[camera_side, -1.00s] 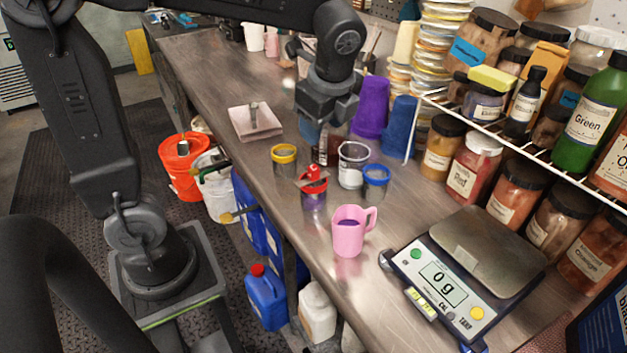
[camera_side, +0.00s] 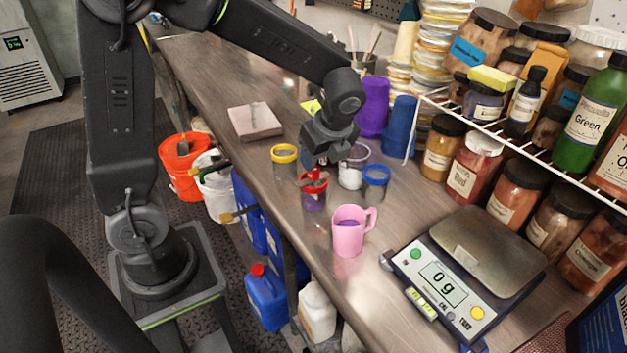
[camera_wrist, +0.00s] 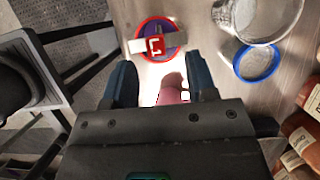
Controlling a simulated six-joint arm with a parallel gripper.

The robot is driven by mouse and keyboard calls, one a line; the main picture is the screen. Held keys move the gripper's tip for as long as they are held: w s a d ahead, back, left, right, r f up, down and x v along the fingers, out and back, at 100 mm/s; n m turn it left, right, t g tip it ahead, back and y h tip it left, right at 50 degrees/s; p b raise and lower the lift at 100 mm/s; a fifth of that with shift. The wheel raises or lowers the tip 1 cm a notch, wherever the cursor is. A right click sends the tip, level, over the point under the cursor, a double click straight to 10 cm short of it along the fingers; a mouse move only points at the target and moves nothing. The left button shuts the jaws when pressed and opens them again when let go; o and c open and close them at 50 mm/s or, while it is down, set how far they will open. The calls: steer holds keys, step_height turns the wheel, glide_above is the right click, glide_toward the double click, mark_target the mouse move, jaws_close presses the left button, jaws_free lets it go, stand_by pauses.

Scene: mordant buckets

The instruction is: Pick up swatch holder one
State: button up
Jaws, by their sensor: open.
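What looks like swatch holder one, a red block with a white mark on a pale bar, lies across a red-rimmed cup (camera_wrist: 143,55) of purple in the wrist view; the holder (camera_wrist: 156,45) is near the top. In the side view the cup (camera_side: 314,201) stands on the bench, with the holder (camera_side: 314,175) small on top. My gripper (camera_side: 318,163) is just above and beside it. In the wrist view my gripper (camera_wrist: 160,75) is open, its two blue-grey fingers apart, with nothing held. The holder is ahead of the fingertips.
A pink mug (camera_side: 347,239) stands close in front. A yellow-rimmed cup (camera_side: 284,163), a clear beaker (camera_side: 351,178) and a blue-rimmed cup (camera_side: 376,184) crowd around. A scale (camera_side: 440,284) reading 0 g is at right. Bare bench lies beyond the pinkish tray (camera_side: 254,124).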

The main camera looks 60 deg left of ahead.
mark_target(313, 186)
steer(key=x, duration=0.4)
steer(key=shift+s, duration=0.25)
steer(key=shift+c, duration=0.3)
jaws_close()
